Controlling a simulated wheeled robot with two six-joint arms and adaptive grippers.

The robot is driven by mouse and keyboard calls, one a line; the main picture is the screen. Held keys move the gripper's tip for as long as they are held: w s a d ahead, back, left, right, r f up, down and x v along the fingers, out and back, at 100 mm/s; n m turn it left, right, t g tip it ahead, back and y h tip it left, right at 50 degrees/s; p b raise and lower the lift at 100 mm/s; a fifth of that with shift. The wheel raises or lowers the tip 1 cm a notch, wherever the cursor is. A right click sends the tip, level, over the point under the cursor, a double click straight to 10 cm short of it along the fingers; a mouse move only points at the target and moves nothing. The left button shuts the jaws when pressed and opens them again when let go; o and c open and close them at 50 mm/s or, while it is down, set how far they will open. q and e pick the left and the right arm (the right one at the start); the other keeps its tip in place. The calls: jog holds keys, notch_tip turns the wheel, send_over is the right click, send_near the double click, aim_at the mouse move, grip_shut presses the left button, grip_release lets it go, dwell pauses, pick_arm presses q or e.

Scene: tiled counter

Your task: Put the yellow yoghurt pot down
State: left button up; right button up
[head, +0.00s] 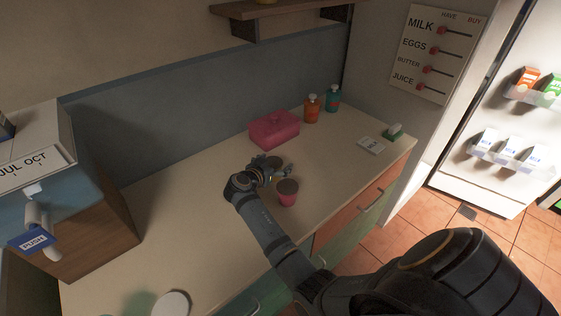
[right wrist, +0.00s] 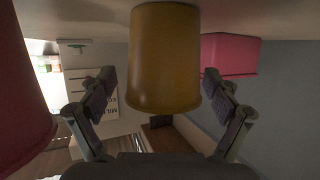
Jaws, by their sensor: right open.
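The yellow yoghurt pot (right wrist: 165,58) is large in the right wrist view, which looks upside down. It stands on the counter between the two spread fingers of my right gripper (right wrist: 158,82), with a gap visible on each side. In the head view my right gripper (head: 272,173) is low over the counter, and the yellow pot is mostly hidden by it. A pink-red pot (head: 287,194) with a brown top stands just beside the gripper; it also shows at the left edge of the right wrist view (right wrist: 22,95). My left gripper is out of view.
A pink box (head: 274,130) sits behind the gripper. An orange bottle (head: 312,109) and a teal bottle (head: 333,99) stand farther back. A white card (head: 371,145) and a small green-white item (head: 393,132) lie at the right end. The counter (head: 185,215) is clear left of the gripper.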

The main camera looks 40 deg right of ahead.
jog(key=shift+w+a, duration=0.1)
jog(key=shift+a+r, duration=0.2)
jog(key=shift+a, duration=0.2)
jog(key=shift+s+a+r, duration=0.25)
jog(key=shift+s+a, duration=0.1)
jog(key=shift+a, duration=0.05)
jog(key=c, duration=0.4)
jog(key=shift+d+f, duration=0.1)
jog(key=shift+d, duration=0.1)
jog(key=shift+c, duration=1.4)
jog(key=shift+w+d+f, duration=0.1)
jog(key=shift+d, duration=0.05)
jog(key=shift+c, duration=1.3)
jog(key=c, duration=0.5)
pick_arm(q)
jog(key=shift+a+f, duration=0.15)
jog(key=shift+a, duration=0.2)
pick_arm(e)
jog(key=shift+c, duration=0.2)
